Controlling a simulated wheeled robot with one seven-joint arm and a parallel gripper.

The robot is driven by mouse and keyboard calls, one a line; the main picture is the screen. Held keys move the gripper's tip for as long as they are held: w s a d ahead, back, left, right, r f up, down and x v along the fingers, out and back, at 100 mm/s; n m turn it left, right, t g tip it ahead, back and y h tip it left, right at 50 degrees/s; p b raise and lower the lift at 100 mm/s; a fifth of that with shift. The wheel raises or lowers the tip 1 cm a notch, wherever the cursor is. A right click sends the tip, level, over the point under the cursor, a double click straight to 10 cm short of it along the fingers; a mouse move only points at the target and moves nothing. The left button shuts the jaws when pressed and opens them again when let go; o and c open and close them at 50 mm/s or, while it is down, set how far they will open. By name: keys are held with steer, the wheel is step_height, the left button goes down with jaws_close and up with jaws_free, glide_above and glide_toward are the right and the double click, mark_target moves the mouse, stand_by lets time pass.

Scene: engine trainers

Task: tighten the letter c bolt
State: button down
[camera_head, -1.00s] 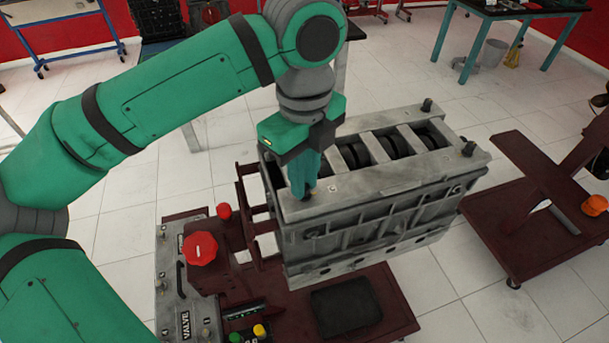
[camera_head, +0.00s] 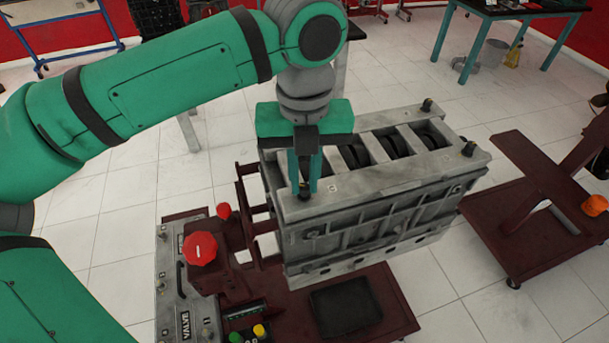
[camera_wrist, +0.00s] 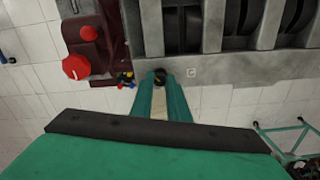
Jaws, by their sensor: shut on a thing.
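A grey engine block (camera_head: 385,185) stands on a dark red stand. At its near left top corner is a dark bolt (camera_head: 304,188), beside a small pale letter label (camera_head: 332,188) too small to read surely. My gripper (camera_head: 304,190) points straight down there, its two green fingers on either side of the bolt and shut on it. In the wrist view the round dark bolt head (camera_wrist: 158,76) sits between the fingertips (camera_wrist: 160,80), with the label (camera_wrist: 192,72) just to the right. The bolt's shaft is hidden.
Other bolts stand at the block's far corner (camera_head: 427,104) and right corner (camera_head: 469,149). A red knob (camera_head: 200,248) and valve panel (camera_head: 178,300) are close at the left. A black tray (camera_head: 345,305) lies in front. Another dark red stand (camera_head: 540,200) is at right.

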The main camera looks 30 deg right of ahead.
mark_target(304, 186)
steer(key=m, duration=1.3)
steer(key=shift+m, duration=0.4)
steer(key=m, duration=1.3)
steer(key=shift+m, duration=0.3)
steer(key=c, duration=1.7)
jaws_free()
step_height(304, 186, up, 11)
steer(key=shift+f, duration=0.1)
